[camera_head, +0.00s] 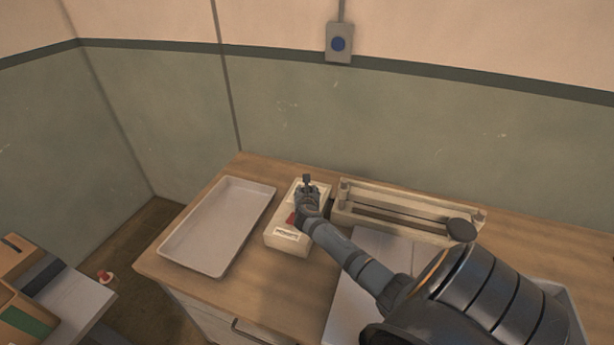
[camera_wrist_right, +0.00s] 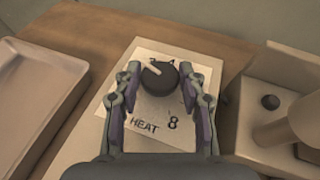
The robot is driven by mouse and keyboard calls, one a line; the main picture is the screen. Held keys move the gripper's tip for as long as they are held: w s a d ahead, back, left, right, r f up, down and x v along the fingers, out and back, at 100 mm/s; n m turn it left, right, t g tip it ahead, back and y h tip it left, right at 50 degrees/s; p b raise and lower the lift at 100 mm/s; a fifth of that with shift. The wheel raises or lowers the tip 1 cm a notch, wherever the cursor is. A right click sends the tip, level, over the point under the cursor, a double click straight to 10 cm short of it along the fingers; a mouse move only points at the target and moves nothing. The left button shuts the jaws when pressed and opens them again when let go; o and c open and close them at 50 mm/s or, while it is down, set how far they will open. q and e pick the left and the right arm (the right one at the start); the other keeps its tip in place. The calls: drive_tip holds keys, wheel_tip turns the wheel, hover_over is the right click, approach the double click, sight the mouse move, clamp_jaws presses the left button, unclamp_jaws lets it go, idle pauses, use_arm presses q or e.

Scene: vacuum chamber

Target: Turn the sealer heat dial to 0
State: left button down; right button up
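The sealer control box (camera_head: 287,239) is a cream block on the wooden bench, with a red patch and a small label. The black heat dial (camera_wrist_right: 159,77) shows in the right wrist view, with a pale pointer line toward the upper left. The plate (camera_wrist_right: 185,68) around it reads HEAT, with an 8 at lower right and partly hidden digits at the top. My right gripper (camera_wrist_right: 159,80) is open, one finger on each side of the dial; contact cannot be told. In the head view my right gripper (camera_head: 307,184) covers the dial. My left gripper is not in view.
A shallow pale tray (camera_head: 203,262) lies left of the box. The long sealer bar unit (camera_head: 392,221) with a dark round knob (camera_head: 461,230) stands to the right. Pale sheets (camera_head: 346,306) lie in front. A wall box with a blue button (camera_head: 338,44) hangs above.

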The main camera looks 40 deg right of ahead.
drive_tip(key=c, duration=0.5)
drive_tip(key=shift+d+r+n+t+y+p, duration=0.1)
drive_tip(key=shift+r+n+t+y+p, duration=0.25)
drive_tip(key=shift+p, duration=0.3)
drive_tip(key=n+y+p, duration=0.1)
drive_tip(key=p, duration=0.1)
drive_tip(key=n+t+y+p, duration=0.1)
drive_tip(key=n+p, duration=0.1)
drive_tip(key=n+t+y+p, duration=0.1)
drive_tip(key=y+p, duration=0.1)
drive_tip(key=shift+s+d+r+p, duration=0.1)
drive_tip(key=shift+s+d+p, duration=0.05)
drive_tip(key=shift+d+p, duration=0.15)
drive_tip(key=shift+n+t+y+p, duration=0.35)
drive_tip(key=shift+n+y+p, duration=0.25)
drive_tip(key=shift+n+y, duration=0.15)
drive_tip(key=shift+d+f+n+y, duration=0.1)
drive_tip(key=shift+f+n+y, duration=0.15)
drive_tip(key=shift+n+y, duration=0.55)
drive_tip(key=shift+y, duration=0.1)
drive_tip(key=shift+b, duration=0.3)
